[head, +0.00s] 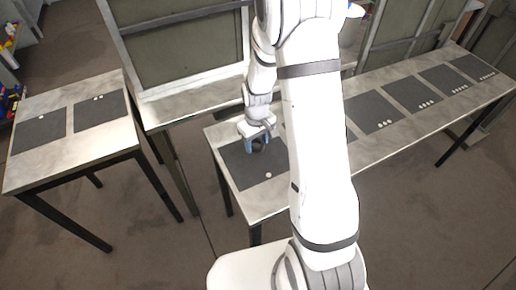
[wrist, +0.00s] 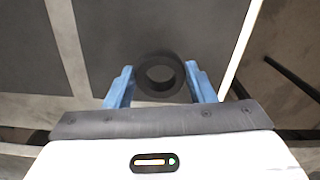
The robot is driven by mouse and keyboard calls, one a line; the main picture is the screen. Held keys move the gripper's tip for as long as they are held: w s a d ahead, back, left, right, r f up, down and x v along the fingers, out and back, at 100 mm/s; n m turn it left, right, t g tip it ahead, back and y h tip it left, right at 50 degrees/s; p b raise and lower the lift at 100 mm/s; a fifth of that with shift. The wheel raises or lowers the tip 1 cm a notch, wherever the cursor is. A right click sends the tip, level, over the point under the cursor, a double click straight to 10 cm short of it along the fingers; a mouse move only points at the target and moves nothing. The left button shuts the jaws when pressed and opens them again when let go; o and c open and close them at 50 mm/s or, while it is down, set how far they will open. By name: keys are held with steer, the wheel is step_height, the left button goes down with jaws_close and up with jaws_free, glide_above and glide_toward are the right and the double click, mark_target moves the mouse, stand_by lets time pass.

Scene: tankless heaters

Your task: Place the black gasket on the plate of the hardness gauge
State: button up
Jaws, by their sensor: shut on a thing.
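My gripper (head: 257,142) is over the left end of the long table, above a dark mat. In the wrist view its blue fingers (wrist: 159,72) are shut on the black gasket (wrist: 140,80), a thick ring with its hole facing the camera. One finger lies on each side of the ring. The gasket also shows as a small dark shape between the fingers in the head view (head: 259,148). I cannot make out the hardness gauge or its plate in either view.
The long table (head: 264,208) carries several dark mats with small white dots; my arm hides part of it. A second table (head: 84,147) with two dark mats (head: 100,108) stands at the left, across a gap. Framed panels (head: 180,45) stand behind.

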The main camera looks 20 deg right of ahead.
mark_target(258, 157)
steer(key=shift+d+f, duration=0.1)
steer(key=shift+f, duration=0.35)
steer(key=shift+d+f+p, duration=0.1)
steer(key=shift+f+p, duration=0.25)
steer(key=shift+f, duration=1.75)
steer(key=shift+f, duration=0.2)
steer(key=o, duration=1)
steer(key=shift+c, duration=0.2)
steer(key=shift+r, duration=0.2)
